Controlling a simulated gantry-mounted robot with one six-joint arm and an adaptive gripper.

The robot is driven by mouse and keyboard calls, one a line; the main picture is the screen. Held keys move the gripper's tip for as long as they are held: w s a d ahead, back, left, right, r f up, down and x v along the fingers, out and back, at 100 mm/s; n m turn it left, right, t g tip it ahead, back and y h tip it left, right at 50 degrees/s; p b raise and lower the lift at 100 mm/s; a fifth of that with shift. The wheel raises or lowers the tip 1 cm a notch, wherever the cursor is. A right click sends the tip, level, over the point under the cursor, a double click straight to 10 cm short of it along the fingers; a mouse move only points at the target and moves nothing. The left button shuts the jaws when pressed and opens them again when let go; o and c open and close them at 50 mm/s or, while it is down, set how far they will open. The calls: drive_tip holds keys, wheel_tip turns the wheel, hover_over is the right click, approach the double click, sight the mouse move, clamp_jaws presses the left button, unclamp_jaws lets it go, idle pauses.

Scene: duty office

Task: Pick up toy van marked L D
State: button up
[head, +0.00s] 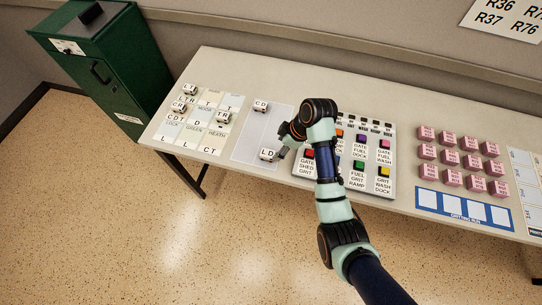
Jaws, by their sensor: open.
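The toy van marked L D (268,154) is a small white block-like van on the pale grey mat (255,138), near the mat's front right. My gripper (281,151) is open and right beside the van, at its right side. The fingers are small and dark here, and I cannot tell whether they touch the van or reach around it. Another white van, marked C D (261,106), sits at the back of the same mat.
Several marked vans stand on a lettered card grid (200,126) at the left. A button panel (385,150) lies under and right of my arm. Pink blocks (450,157) and a blue-framed strip (464,208) are farther right. A green cabinet (105,65) stands left of the table.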

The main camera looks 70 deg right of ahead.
sight(273, 154)
drive_tip(key=b+x, duration=0.2)
drive_tip(key=x, duration=0.5)
drive_tip(key=shift+w+f, duration=0.1)
drive_tip(key=shift+f, duration=0.25)
drive_tip(key=shift+d, duration=0.1)
drive_tip(key=shift+c, duration=0.2)
drive_tip(key=shift+r, duration=0.1)
drive_tip(key=c, duration=1.2)
drive_tip(key=shift+o, duration=0.2)
wheel_tip(273, 154, up, 20)
drive_tip(key=p, duration=0.6)
